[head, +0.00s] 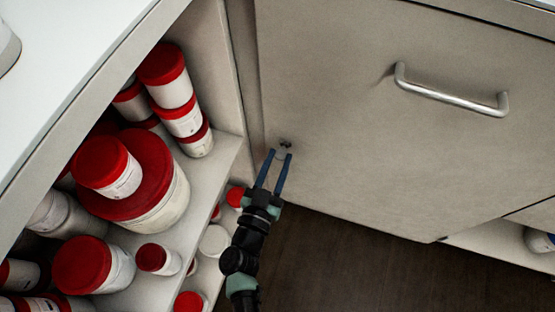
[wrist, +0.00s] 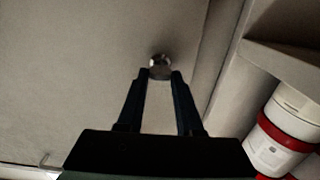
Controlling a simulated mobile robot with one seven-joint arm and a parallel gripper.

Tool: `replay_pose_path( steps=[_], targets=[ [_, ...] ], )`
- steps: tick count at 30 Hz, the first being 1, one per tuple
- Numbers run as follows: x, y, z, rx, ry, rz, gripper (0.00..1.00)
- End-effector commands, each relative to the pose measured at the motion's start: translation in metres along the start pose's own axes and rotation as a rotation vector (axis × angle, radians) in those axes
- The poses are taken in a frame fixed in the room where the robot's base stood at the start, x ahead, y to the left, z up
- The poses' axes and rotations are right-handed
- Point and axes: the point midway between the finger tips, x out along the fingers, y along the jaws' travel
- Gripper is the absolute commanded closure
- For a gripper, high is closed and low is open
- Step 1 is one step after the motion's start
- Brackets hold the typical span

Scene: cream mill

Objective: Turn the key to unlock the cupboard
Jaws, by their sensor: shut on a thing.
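The cupboard's pale door (head: 340,120) is shut and fills the upper right of the head view. A small metal key (wrist: 160,64) sits at the lock in the door, near its edge; in the head view it is a small dark spot (head: 285,144). My gripper (head: 280,154) reaches up to the lock, and its two blue fingertips are on either side of the key. The wrist view shows the gripper (wrist: 160,74) shut on the key, fingers pointing at the door. The key's grip is mostly hidden and its angle is hard to tell.
A metal bar handle (head: 450,95) sticks out from the door, right of the lock. Open shelves (head: 215,165) with several red-lidded tubs (head: 140,185) stand close on the left of my arm. Dark floor (head: 340,260) is clear below the door.

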Motion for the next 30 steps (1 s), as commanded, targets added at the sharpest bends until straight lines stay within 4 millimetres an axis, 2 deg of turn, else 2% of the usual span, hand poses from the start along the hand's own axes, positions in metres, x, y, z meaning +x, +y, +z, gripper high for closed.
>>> replay_pose_path(
  steps=[11, 17, 30],
  targets=[
    [-0.0003, 0.0001, 0.0001, 0.015, 0.0, 0.0, 1.0],
    [-0.0003, 0.0006, -0.0002, 0.088, 0.0, 0.001, 1.0],
    [-0.0003, 0.0022, 0.001, 0.46, -0.001, 0.001, 1.0]
  ],
)
